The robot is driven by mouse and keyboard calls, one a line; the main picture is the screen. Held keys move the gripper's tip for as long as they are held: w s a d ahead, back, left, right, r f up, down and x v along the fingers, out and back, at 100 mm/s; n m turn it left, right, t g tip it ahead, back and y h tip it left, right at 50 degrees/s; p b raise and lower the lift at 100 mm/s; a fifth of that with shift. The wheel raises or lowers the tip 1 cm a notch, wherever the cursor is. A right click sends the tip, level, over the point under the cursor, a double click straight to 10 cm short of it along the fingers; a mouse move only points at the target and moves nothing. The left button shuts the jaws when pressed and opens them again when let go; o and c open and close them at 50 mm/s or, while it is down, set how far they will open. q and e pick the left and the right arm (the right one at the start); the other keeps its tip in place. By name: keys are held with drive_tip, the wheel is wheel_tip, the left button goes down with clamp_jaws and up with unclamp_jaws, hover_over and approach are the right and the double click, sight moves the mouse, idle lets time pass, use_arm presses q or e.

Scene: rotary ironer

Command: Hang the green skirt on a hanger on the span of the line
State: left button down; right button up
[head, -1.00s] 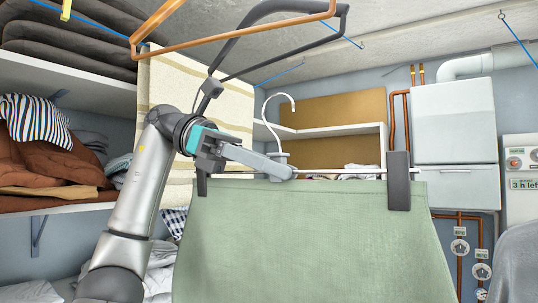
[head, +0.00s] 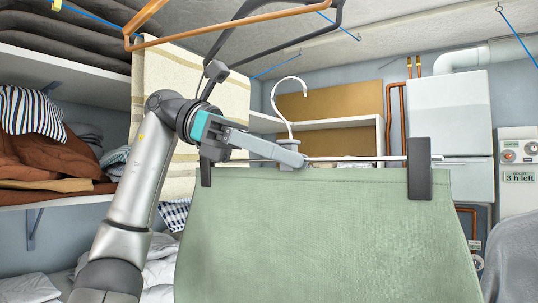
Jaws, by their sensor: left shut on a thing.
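The green skirt (head: 320,240) hangs from a clip hanger with a thin metal bar (head: 370,159), a dark clip at each upper corner and a white hook (head: 290,95) that stands up free in the air. My left gripper (head: 293,158) is shut on the middle of this hanger, just below the hook. The skirt hangs roughly level in front of me, its lower edge out of frame. Blue line (head: 340,27) shows in pieces near the ceiling, above and apart from the hook. My right gripper is not in view.
A cream striped cloth (head: 158,90) hangs behind that arm. Shelves with folded bedding (head: 45,155) stand at left. White cabinets (head: 448,112) and pipes are at right.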

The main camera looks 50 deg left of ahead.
use_arm(q)
drive_tip(key=w+d, duration=0.1)
drive_tip(key=d, duration=0.2)
drive_tip(key=w+d+p, duration=0.1)
drive_tip(key=d, duration=0.3)
drive_tip(key=w+d+p, duration=0.1)
drive_tip(key=d, duration=0.2)
drive_tip(key=shift+w+d+r, duration=0.15)
drive_tip(key=shift+w+d, duration=0.1)
drive_tip(key=shift+w, duration=0.15)
drive_tip(key=w+d+p, duration=0.3)
drive_tip(key=d, duration=0.6)
drive_tip(key=w+d+p, duration=0.3)
drive_tip(key=d, duration=0.6)
drive_tip(key=shift+w+d, duration=0.3)
drive_tip(key=shift+w, duration=0.1)
